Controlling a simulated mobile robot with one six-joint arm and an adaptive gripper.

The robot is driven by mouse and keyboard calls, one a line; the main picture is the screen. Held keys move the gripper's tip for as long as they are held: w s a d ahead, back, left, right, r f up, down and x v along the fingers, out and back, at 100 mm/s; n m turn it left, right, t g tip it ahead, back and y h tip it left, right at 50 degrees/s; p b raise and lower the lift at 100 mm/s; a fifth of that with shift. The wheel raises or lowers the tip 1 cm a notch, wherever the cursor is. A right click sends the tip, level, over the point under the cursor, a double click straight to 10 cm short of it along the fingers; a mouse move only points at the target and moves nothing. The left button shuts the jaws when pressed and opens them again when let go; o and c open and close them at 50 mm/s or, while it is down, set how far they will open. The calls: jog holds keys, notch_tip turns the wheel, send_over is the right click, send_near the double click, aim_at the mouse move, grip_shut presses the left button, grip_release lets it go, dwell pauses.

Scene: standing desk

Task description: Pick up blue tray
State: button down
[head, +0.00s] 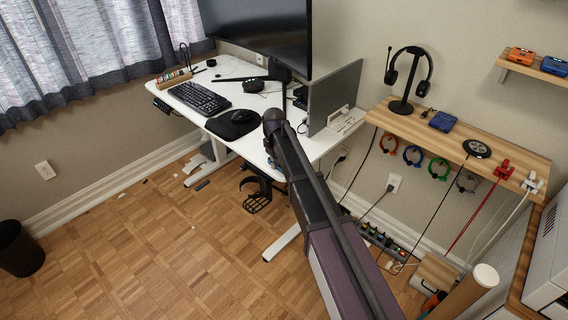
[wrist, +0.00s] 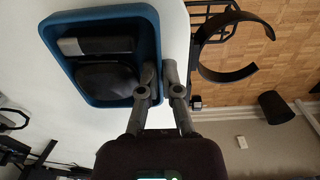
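The blue tray (wrist: 52,52) fills the upper left of the wrist view, over the white desk top. It holds a grey block and a dark rounded object. My gripper (wrist: 160,70) is at the tray's right wall, with one finger inside and one outside. The fingers are close together and look shut on that wall. In the head view my arm reaches to the near edge of the white desk (head: 180,84), and its end (head: 273,122) hides most of the tray. Only a small blue patch shows there. I cannot tell whether the tray touches the desk.
A black ring-shaped holder (wrist: 225,72) is close to the right of my gripper in the wrist view. The keyboard (head: 199,97), mouse pad (head: 231,124), monitor (head: 262,35) and grey upright panel (head: 334,97) crowd the desk. The wooden floor (head: 150,240) on the left is mostly clear.

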jog(key=shift+r, duration=0.2)
dwell(0.4)
jog(key=shift+r+p, duration=1.55)
jog(key=shift+p, duration=0.2)
jog(key=shift+s+d+r, duration=0.1)
jog(key=shift+s, duration=0.1)
jog(key=s+d, duration=0.2)
jog(key=s, duration=0.5)
jog(key=s+d+r+p, duration=0.1)
jog(key=s+d, duration=0.2)
jog(key=s, duration=0.4)
jog(key=shift+s+d+r, duration=0.15)
jog(key=shift+s, duration=0.2)
